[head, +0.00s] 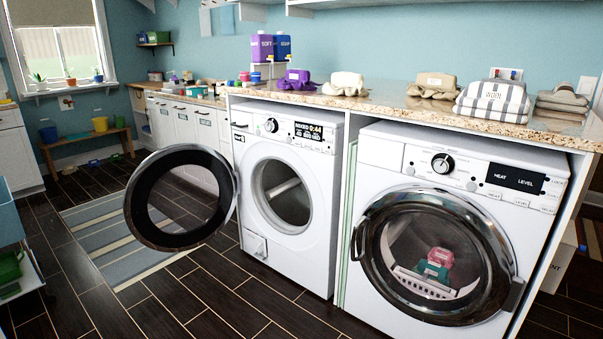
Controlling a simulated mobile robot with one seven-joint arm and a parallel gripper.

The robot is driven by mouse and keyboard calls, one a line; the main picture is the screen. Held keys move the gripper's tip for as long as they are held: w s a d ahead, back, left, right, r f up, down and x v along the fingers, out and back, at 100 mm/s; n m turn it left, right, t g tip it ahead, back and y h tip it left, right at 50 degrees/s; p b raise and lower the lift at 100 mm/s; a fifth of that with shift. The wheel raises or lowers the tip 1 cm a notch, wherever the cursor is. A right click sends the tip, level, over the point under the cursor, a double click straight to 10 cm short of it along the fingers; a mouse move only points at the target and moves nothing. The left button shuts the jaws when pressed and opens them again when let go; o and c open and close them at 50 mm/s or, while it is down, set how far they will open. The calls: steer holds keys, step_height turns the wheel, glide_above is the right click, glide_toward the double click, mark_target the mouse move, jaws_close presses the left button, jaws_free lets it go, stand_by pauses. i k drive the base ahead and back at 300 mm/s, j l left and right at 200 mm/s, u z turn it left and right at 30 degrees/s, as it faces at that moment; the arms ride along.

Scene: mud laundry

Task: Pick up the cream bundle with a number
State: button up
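A cream cloth bundle (345,84) with a small pale tag on top lies on the speckled stone counter (385,101) above the gap between the two machines. A darker beige bundle (433,86), also tagged, lies to its right. The marks on both tags are too small to read, so I cannot tell which carries a number. My gripper is not in view.
A purple bundle (294,80) lies left of the cream one, and a grey striped folded stack (493,99) lies to the right. The left washer's round door (133,203) stands open over the floor. The right machine's door (366,245) is shut. Dark floor is clear in front.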

mark_target(343, 83)
steer(key=i+u, duration=0.2)
steer(key=i, duration=1.05)
steer(key=i+j+z, duration=0.1)
steer(key=i+z, duration=0.15)
steer(key=i, duration=0.3)
steer(key=i+j+z, duration=0.2)
steer(key=i, duration=0.35)
